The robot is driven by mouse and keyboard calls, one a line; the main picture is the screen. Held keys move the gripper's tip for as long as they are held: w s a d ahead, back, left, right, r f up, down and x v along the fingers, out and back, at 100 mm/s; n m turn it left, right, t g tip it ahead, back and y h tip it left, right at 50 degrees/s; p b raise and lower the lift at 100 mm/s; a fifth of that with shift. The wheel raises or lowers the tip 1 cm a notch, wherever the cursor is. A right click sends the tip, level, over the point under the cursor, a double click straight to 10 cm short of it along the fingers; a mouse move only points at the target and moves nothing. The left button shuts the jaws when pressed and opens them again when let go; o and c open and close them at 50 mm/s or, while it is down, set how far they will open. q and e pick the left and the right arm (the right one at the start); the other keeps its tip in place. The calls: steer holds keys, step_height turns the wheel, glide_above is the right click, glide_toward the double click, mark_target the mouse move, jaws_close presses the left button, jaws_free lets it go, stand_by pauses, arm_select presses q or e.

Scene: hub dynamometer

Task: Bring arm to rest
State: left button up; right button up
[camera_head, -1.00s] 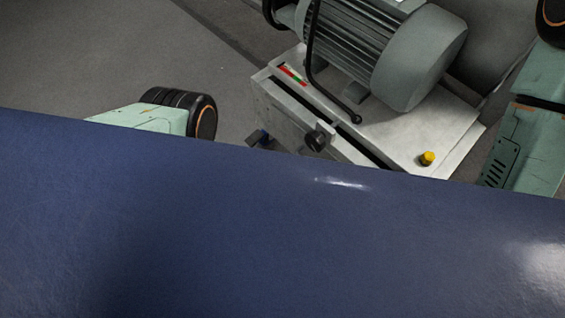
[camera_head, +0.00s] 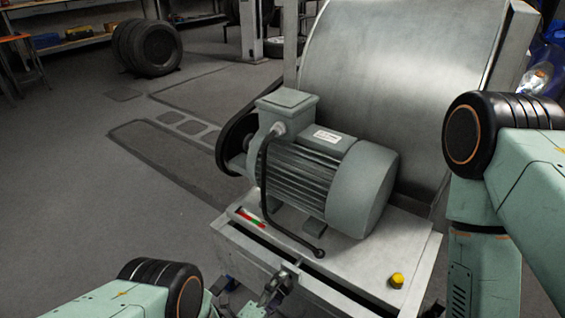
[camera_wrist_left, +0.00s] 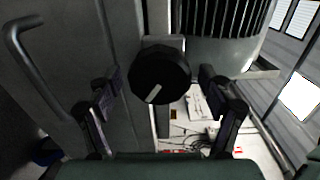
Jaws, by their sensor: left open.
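My left arm enters the head view from the lower left, and my left gripper (camera_head: 256,290) is low in the picture at the front of the grey machine cabinet (camera_head: 330,290). In the left wrist view my left gripper (camera_wrist_left: 160,95) is open, with one dark finger on each side. A round black knob (camera_wrist_left: 158,72) with a pale pointer mark shows between and beyond the fingers. I cannot tell whether they touch it. My right arm (camera_head: 490,200) stands at the right of the head view; its gripper is not in view.
A grey motor (camera_head: 325,175) sits on the cabinet, with a yellow button (camera_head: 397,281) on top. A large metal drum (camera_head: 400,80) stands behind. Stacked tyres (camera_head: 147,47) are at the back left. The floor at left is clear. A bent handle (camera_wrist_left: 30,70) is at the wrist view's left.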

stand_by(0.4)
arm_select(q)
steer(key=v, duration=1.2)
steer(key=x, duration=1.2)
steer(key=shift+w+d, duration=0.15)
steer(key=shift+n, duration=0.5)
steer(key=n, duration=0.3)
steer(key=shift+n, duration=0.4)
steer(key=n, duration=0.5)
steer(key=shift+r+n, duration=0.1)
steer(key=shift+n, duration=0.2)
steer(key=n, duration=0.5)
steer(key=shift+a+n, duration=0.2)
steer(key=shift+n, duration=0.1)
steer(key=n, duration=0.4)
